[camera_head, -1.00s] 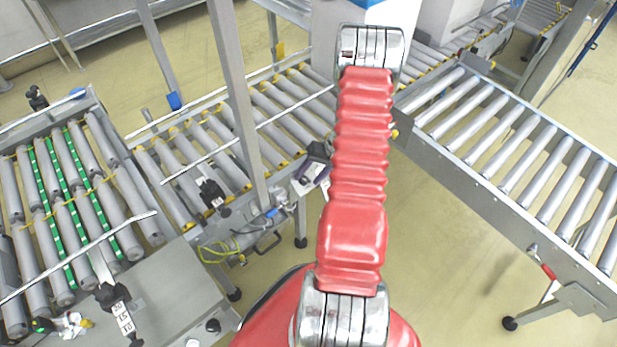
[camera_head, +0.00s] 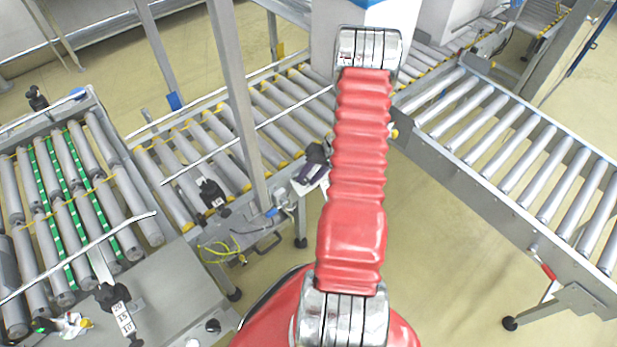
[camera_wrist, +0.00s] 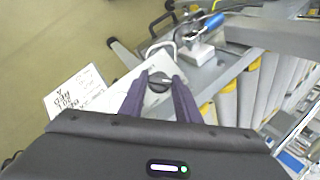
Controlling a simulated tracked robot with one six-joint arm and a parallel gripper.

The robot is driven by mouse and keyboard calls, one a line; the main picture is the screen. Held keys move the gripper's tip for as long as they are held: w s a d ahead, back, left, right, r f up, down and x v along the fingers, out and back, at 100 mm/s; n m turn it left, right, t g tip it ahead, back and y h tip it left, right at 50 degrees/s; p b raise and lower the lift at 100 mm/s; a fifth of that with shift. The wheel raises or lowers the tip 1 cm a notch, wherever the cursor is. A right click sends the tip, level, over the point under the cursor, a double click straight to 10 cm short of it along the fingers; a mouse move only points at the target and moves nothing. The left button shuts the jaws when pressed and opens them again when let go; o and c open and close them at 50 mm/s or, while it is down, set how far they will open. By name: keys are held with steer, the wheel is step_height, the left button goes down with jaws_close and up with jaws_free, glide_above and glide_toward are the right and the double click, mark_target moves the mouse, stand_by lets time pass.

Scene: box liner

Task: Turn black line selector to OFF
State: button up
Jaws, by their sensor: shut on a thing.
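The black line selector (camera_wrist: 159,84) is a round black knob on a light grey panel (camera_wrist: 128,92) in the wrist view. A short pale mark on the knob appears to point to the right. My gripper (camera_wrist: 159,77) has its two purple fingers on either side of the knob and is shut on it. Any OFF marking is not readable. In the head view my gripper (camera_head: 313,168) is a small dark shape beside my red arm, at the end of the roller conveyor. The knob itself cannot be made out there.
A white label (camera_wrist: 76,95) with black text lies left of the fingers. Conveyor rollers (camera_wrist: 240,95) are on the right. Yellow-green wires (camera_head: 222,251) hang near the conveyor frame.

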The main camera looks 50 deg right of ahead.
steer(key=shift+m, duration=0.4)
steer(key=shift+s+d+f+m+t+y, duration=0.15)
steer(key=shift+m+t+y, duration=0.35)
steer(key=shift+m, duration=0.2)
steer(key=m+t, duration=0.1)
steer(key=m, duration=0.1)
steer(key=m+t, duration=0.1)
steer(key=m, duration=0.1)
steer(key=m+t+y, duration=0.1)
steer(key=shift+s+f+m, duration=0.2)
steer(key=shift+s+m, duration=0.05)
steer(key=shift+m, duration=0.15)
steer(key=o, duration=0.9)
steer(key=shift+o, duration=0.7)
steer(key=shift+w+r, duration=0.1)
